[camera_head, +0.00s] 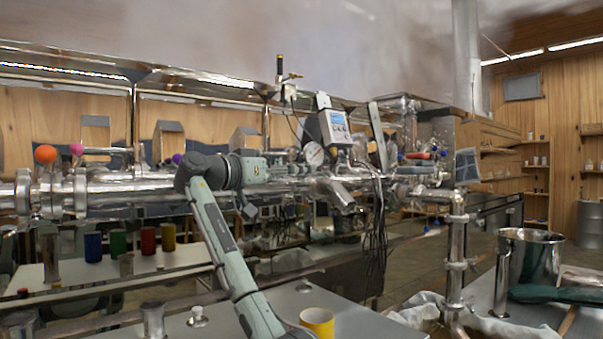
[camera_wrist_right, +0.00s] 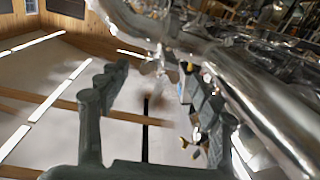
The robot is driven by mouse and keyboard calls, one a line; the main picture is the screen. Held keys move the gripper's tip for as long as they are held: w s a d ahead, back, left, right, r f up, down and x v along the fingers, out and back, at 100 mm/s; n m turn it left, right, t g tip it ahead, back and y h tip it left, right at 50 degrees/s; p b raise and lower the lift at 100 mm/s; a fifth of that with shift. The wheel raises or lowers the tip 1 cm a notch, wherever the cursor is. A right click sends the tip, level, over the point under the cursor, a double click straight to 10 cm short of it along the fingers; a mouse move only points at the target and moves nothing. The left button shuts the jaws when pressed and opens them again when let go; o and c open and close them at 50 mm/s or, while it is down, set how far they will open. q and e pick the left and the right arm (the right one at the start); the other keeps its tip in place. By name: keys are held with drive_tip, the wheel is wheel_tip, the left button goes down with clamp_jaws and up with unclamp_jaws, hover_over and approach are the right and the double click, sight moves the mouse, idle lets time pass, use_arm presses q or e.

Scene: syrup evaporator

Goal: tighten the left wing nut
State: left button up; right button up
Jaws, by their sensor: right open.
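My right gripper (camera_wrist_right: 155,85) is open in the right wrist view, with one dark finger at the left and the other at the right. Between and just beyond the fingers, a small shiny metal piece (camera_wrist_right: 160,62) hangs below a steel pipe (camera_wrist_right: 265,95); it looks like a wing nut, but blur leaves this unsure. I see no contact with it. In the head view my right arm (camera_head: 228,248) rises from the bottom and bends right at the steel pipework (camera_head: 130,183); its fingers are hard to make out there. My left gripper is out of view.
A display box (camera_head: 335,125), a gauge (camera_head: 313,154) and hanging cables (camera_head: 374,235) are right of my arm. Coloured cups (camera_head: 149,240) stand behind at the left. A yellow cup (camera_head: 317,321) is in front. A steel pot (camera_head: 528,262) stands at the right.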

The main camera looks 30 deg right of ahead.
drive_tip(key=s+a, duration=0.1)
drive_tip(key=a, duration=0.8)
drive_tip(key=shift+s, duration=0.2)
